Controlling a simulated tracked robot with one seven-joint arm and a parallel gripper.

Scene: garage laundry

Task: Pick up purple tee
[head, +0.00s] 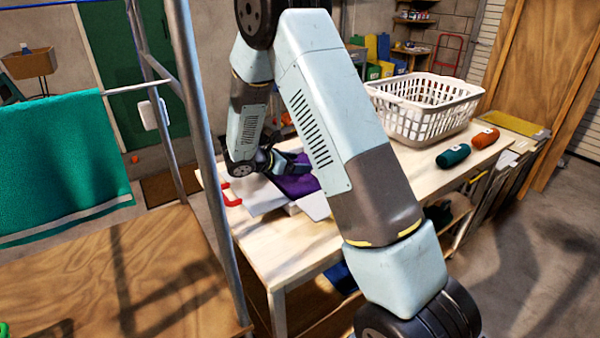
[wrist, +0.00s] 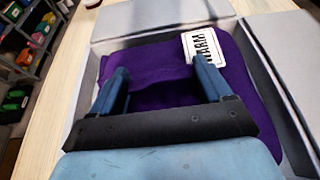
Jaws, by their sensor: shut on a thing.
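The purple tee (wrist: 160,72) lies folded on a pale grey folding board with raised flaps (wrist: 145,22). A white label reading "WARM" (wrist: 202,50) is on its far right part in the wrist view. In the head view the tee (head: 295,185) shows partly behind my arm, on the wooden table. My gripper (wrist: 162,82) reaches down onto the tee, its two blue fingers apart with purple cloth between them. It is shut on the tee. The fingertips are partly hidden by the cloth. In the head view my gripper (head: 290,165) is at the tee.
A white laundry basket (head: 425,105) stands at the table's far right. A green roll (head: 453,155) and an orange roll (head: 485,138) lie in front of it. A metal rack post (head: 200,130) with a green towel (head: 60,165) stands at the left.

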